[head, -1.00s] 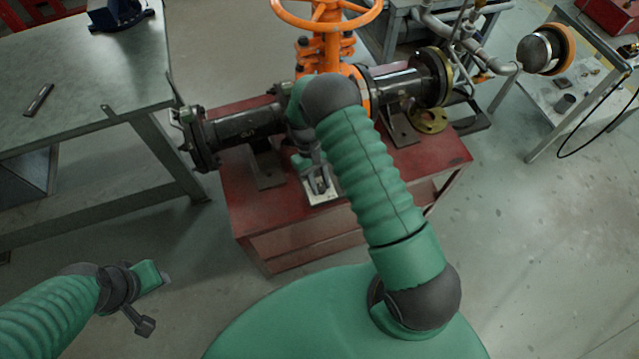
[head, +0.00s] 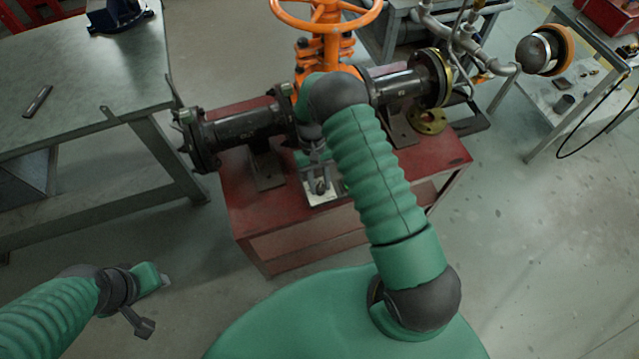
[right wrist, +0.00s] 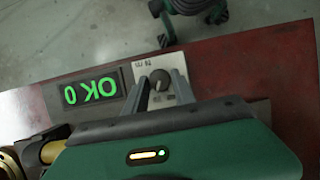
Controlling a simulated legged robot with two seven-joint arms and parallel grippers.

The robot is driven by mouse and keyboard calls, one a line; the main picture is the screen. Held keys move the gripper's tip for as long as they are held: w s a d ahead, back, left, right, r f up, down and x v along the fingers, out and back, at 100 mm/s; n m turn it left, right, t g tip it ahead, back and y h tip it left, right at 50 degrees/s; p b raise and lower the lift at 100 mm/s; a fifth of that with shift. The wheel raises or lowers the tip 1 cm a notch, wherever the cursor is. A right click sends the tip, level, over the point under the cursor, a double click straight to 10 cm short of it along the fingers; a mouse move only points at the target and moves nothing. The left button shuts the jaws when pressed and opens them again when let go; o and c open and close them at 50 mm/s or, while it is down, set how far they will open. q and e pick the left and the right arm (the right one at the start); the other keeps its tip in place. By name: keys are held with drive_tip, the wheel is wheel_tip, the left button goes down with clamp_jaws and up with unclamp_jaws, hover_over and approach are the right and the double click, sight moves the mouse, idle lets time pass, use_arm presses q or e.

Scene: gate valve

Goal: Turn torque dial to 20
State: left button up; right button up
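The torque dial (right wrist: 158,77) is a small dark knob on a pale panel (right wrist: 146,63), seen in the right wrist view. My right gripper (right wrist: 159,83) is open, with one finger either side of the dial; contact cannot be told. It shows partly in the head view (head: 317,163), half hidden by my arm. My left gripper (head: 145,300) hangs low at the left, far from the panel.
The red stand (head: 245,212) carries black flanged pipes (head: 240,126) and an orange valve with a handwheel (head: 325,20). A grey workbench (head: 80,70) is at left. Another bench with piping is at the back right. The floor at right is clear.

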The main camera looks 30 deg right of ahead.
drive_tip(key=o, duration=0.3)
drive_tip(key=shift+o, duration=0.2)
drive_tip(key=v, duration=1.1)
drive_tip(key=shift+w+r, duration=0.3)
drive_tip(key=shift+r, duration=0.05)
drive_tip(key=shift+d, duration=0.15)
